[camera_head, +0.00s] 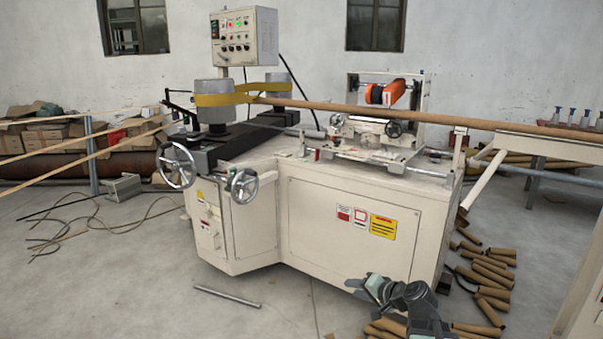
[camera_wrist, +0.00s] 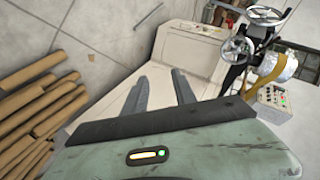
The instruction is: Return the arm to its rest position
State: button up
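My arm shows at the lower right of the head view, low in front of the spiral winder (camera_head: 335,215). It is bent, and my gripper (camera_head: 354,284) points left near the foot of the winder's cream cabinet. In the wrist view, the two dark fingers of my gripper (camera_wrist: 160,76) stand apart with nothing between them. The winder's cream cabinet (camera_wrist: 190,48) shows beyond the fingertips. I cannot tell how far the fingers are from the cabinet.
Loose cardboard tubes (camera_head: 490,272) lie on the floor right of the cabinet. A metal rod (camera_head: 227,296) lies on the floor at front left. Handwheels (camera_head: 176,166) jut from the winder's left end. A long brown tube (camera_head: 470,121) runs right. The front left floor is mostly clear.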

jog(key=s+a+f+n+g, duration=0.4)
jog(key=s+a+f, duration=0.15)
jog(key=a, duration=0.35)
jog(key=s+d+f+n+g+h, duration=0.2)
jog(key=s+d+f+g+h, duration=0.4)
jog(key=s, duration=0.4)
notch_tip(320, 180, up, 31)
jog(key=s+d+p, duration=0.1)
jog(key=p, duration=3)
jog(key=shift+s+d+f+h, duration=0.15)
jog(key=shift+s+d+h, duration=0.05)
jog(key=shift+d+h, duration=0.1)
jog(key=shift+d, duration=0.1)
